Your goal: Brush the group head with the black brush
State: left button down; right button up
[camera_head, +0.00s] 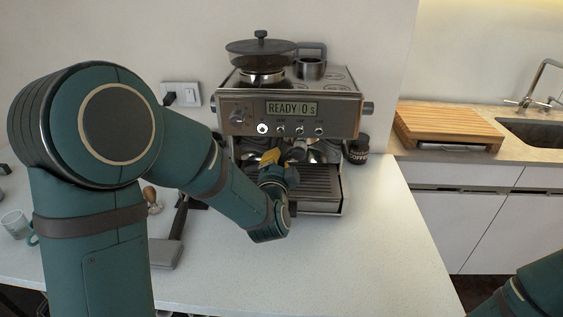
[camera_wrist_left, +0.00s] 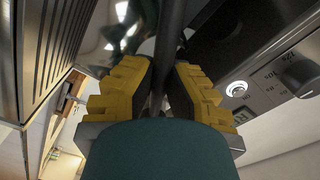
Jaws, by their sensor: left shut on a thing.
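The espresso machine (camera_head: 345,112) stands against the wall on the white counter, its display reading READY 0 s. My left gripper (camera_head: 272,156) is in front of the machine, under its control panel and above the drip tray (camera_head: 318,186). In the left wrist view the yellow fingers of the left gripper (camera_wrist_left: 160,88) are shut on a dark, slim handle, the black brush (camera_wrist_left: 171,50). The brush's bristles are hidden, and the group head is largely hidden behind the gripper. I cannot tell whether they touch. My right gripper is out of view; only part of the right arm shows.
A dark coffee jar (camera_head: 359,149) stands right of the machine. A wooden board (camera_head: 446,124) lies near the sink (camera_head: 535,131). A mug (camera_head: 17,226) and a grey item (camera_head: 166,253) are on the left. The counter's front right is clear.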

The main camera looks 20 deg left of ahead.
pick_arm(q)
jog(key=shift+s, duration=0.15)
jog(key=v, duration=0.7)
jog(key=shift+s+d, duration=0.2)
jog(key=shift+s, duration=0.2)
dwell(0.3)
jog(key=shift+w, duration=0.1)
